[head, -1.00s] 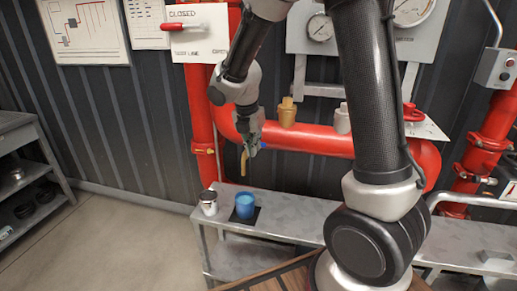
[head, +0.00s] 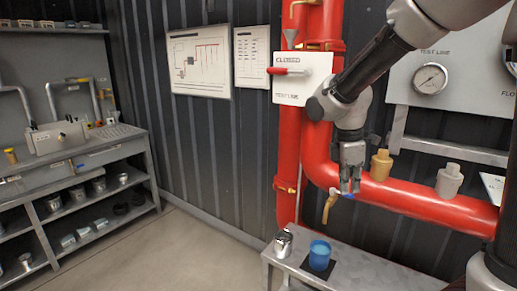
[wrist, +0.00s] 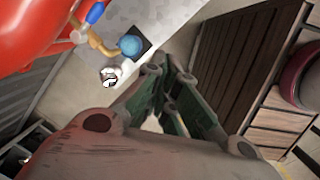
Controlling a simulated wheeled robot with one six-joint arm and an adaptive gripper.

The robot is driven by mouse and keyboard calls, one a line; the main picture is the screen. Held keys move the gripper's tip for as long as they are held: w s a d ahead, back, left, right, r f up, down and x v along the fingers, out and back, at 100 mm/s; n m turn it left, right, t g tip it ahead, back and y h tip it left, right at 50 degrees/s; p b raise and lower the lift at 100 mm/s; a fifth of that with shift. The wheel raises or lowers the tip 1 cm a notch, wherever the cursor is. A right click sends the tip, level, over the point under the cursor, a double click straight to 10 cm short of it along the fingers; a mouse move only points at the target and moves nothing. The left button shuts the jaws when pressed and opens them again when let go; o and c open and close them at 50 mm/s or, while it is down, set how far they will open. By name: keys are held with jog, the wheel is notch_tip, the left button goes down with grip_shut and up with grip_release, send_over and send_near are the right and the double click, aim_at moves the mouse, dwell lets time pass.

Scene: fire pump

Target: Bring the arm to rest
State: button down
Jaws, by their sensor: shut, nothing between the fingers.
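My gripper (head: 349,184) hangs pointing down from my arm in the head view, in front of the red pipe (head: 400,193) and above the metal bench. In the wrist view my gripper (wrist: 165,95) has its fingers together with nothing between them. A brass tap spout (head: 328,208) shows just left of and below the fingertips in the head view. I cannot tell whether they touch. A blue cup (head: 320,255) stands on a black pad on the bench, below the gripper. It also shows in the wrist view (wrist: 130,45).
A silver can (head: 283,244) stands beside the blue cup on the bench (head: 375,270). A red-handled test line valve plate (head: 302,80) is left of my arm. Shelving (head: 95,165) stands at the left, with open floor (head: 180,250) before it. A wooden crate (wrist: 235,60) shows in the wrist view.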

jog(key=s+d+r+m+t, duration=0.1)
jog(key=s+d+r+m, duration=0.1)
jog(key=s+m, duration=0.3)
jog(key=s+d+r+m+t+y, duration=0.1)
jog(key=s+d+r+m, duration=0.2)
jog(key=s+d+m, duration=0.2)
jog(key=s+d+r+m+t+y, duration=0.1)
jog(key=s+d+r+m, duration=0.2)
jog(key=s+m, duration=0.3)
jog(key=s, duration=0.3)
jog(key=shift+s+d+r+m+t, duration=0.2)
jog(key=shift+d+r+m+t, duration=0.05)
jog(key=shift+m+t, duration=0.15)
dwell(0.6)
